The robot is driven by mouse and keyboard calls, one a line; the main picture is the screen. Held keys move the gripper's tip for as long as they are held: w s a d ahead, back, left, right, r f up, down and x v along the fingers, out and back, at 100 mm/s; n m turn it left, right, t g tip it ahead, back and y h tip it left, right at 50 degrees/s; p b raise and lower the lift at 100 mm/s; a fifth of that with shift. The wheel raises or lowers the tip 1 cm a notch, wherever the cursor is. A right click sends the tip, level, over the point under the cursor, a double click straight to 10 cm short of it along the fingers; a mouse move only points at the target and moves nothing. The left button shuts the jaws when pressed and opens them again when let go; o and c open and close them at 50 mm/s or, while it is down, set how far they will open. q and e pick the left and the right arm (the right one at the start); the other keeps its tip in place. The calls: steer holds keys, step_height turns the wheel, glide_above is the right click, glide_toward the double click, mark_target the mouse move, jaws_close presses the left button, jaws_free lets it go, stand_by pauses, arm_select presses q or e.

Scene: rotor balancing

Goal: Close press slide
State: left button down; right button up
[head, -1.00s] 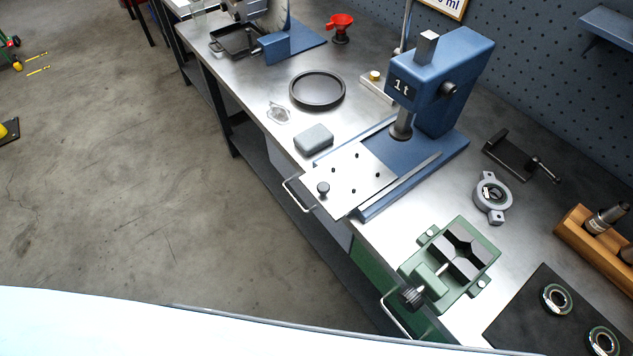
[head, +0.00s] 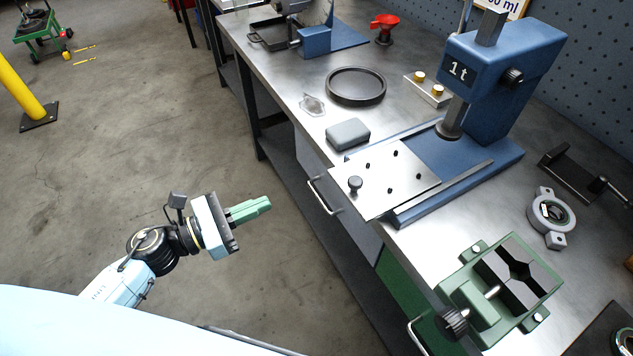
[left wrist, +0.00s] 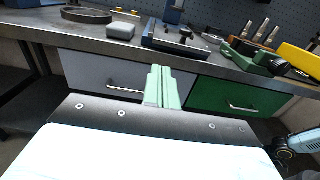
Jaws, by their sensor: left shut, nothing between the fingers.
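The blue press (head: 505,75), marked "1t", stands on the bench. Its slide plate (head: 385,178), pale with several dark pegs and a black knob (head: 355,184), sticks out toward the bench's front edge, clear of the ram (head: 450,125). My left gripper (head: 268,203) is shut and empty, over the floor in front of the bench, apart from the slide. In the left wrist view its green fingers (left wrist: 162,86) are together, below the bench edge, with the press slide knob (left wrist: 186,33) beyond. My right gripper is not in view.
A green vise (head: 500,290) stands right of the press. A grey block (head: 347,134) and a black ring tray (head: 356,85) lie to its left. Drawer handles (head: 322,196) stick out from the bench front. The floor around my left arm is clear.

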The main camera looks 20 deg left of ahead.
mark_target(331, 175)
arm_select(q)
steer(key=p+x, duration=0.2)
steer(key=x, duration=1.1)
steer(key=shift+w, duration=0.1)
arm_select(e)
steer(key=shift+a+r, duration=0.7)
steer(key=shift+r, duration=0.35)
